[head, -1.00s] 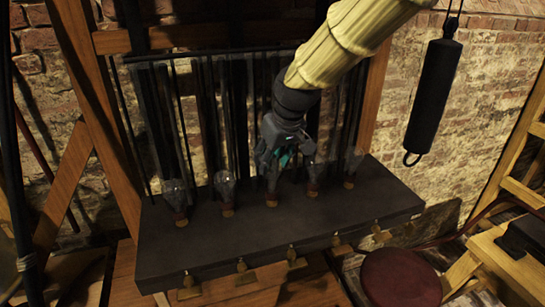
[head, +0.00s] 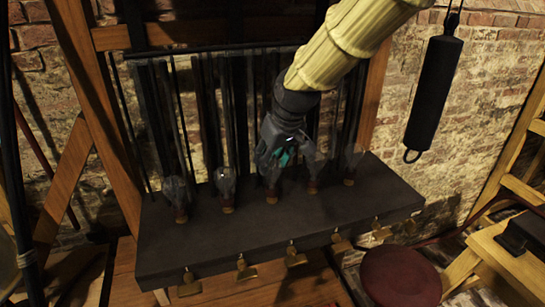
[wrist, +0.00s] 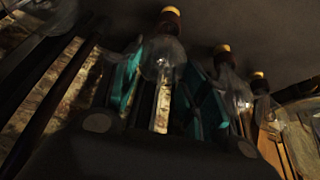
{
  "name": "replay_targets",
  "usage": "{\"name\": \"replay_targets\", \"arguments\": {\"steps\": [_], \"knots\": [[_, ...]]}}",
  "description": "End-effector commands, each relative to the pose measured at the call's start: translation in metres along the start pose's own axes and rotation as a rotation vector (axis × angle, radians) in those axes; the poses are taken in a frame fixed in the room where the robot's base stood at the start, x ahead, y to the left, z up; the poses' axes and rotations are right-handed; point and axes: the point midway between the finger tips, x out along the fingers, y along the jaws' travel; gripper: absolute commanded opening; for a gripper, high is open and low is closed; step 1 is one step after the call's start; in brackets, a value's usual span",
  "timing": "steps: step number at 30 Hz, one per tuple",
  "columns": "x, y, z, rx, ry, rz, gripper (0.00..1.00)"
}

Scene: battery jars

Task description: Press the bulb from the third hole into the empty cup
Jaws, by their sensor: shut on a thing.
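A row of clear glass bulbs with brass-coloured ends stands on a dark slab (head: 215,245). My gripper (head: 277,160) points down at the third bulb (head: 271,192) from the left and is shut on its glass. In the wrist view the teal finger pads lie on both sides of this bulb (wrist: 163,55). Its reddish collar and yellow end meet the dark surface. The bulb stands about upright in the row. The fingers hide part of its glass. I cannot make out an empty cup.
Neighbouring bulbs, the second (head: 225,190) and fourth (head: 313,175), stand close on both sides. Thin dark rods rise behind the row. Small brass fittings (head: 243,270) line the slab's front edge. A black cylinder (head: 432,95) hangs at right, above a round red seat (head: 400,277).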

Motion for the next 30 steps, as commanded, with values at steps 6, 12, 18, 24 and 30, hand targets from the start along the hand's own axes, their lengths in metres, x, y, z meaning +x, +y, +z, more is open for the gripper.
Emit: {"name": "replay_targets", "arguments": {"steps": [6, 12, 18, 24, 30], "knots": [[0.001, 0.0, 0.001, 0.0, 0.0, 0.0, 0.29], [0.001, 0.0, 0.001, 0.0, -0.001, 0.0, 0.63], [0.001, 0.0, 0.001, 0.0, 0.0, 0.0, 0.7], [0.0, 0.0, 0.0, 0.0, 0.0, 0.0, 0.7], [-0.018, 0.0, 0.0, 0.0, 0.001, 0.001, 0.7]]}}
